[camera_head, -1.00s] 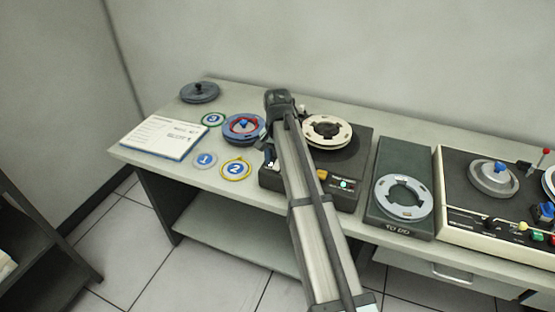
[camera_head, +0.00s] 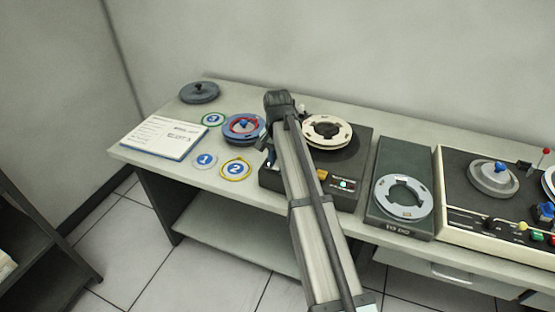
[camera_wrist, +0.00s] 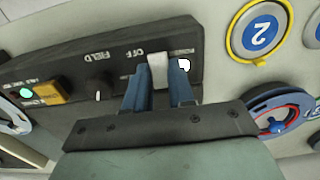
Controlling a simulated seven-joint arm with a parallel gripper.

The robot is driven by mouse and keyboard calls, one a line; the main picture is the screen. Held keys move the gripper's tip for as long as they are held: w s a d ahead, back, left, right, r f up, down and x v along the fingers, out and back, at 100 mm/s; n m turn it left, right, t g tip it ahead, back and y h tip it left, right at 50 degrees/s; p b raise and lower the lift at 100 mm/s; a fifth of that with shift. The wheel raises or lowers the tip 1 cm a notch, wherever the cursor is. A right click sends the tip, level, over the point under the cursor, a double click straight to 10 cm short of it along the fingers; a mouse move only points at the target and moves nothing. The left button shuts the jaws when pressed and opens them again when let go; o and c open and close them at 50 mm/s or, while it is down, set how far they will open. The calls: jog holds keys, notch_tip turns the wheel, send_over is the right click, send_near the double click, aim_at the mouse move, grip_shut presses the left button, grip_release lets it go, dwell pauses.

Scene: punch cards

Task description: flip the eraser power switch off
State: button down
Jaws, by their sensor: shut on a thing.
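The eraser is a dark box (camera_head: 350,165) with a cream reel (camera_head: 327,131) on top. Its front panel (camera_wrist: 120,62) shows in the wrist view, with the word OFF, a dark knob (camera_wrist: 98,86), an orange button (camera_wrist: 48,92) and a lit green lamp (camera_wrist: 25,92). A pale grey switch lever (camera_wrist: 158,70) stands near the OFF lettering. My gripper (camera_wrist: 159,92) has its two blue fingers on either side of this lever, shut on it. In the head view my gripper (camera_head: 269,160) is at the eraser's front left corner, and my arm hides part of the panel.
A blue and red reel (camera_head: 243,128) and a yellow-ringed disc marked 2 (camera_head: 236,169) lie close to the left of the eraser. A grey stand (camera_head: 403,160) with a reel is to its right.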

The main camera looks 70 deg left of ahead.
jog(key=shift+a, duration=0.1)
jog(key=shift+w+a, duration=0.1)
jog(key=shift+g+h, duration=0.4)
jog(key=c, duration=1)
grip_release()
jog(key=shift+o, duration=0.2)
jog(key=shift+r, duration=0.1)
notch_tip(320, 180, up, 14)
jog(key=w, duration=0.1)
jog(key=shift+a+f, duration=0.2)
jog(key=shift+a, duration=0.2)
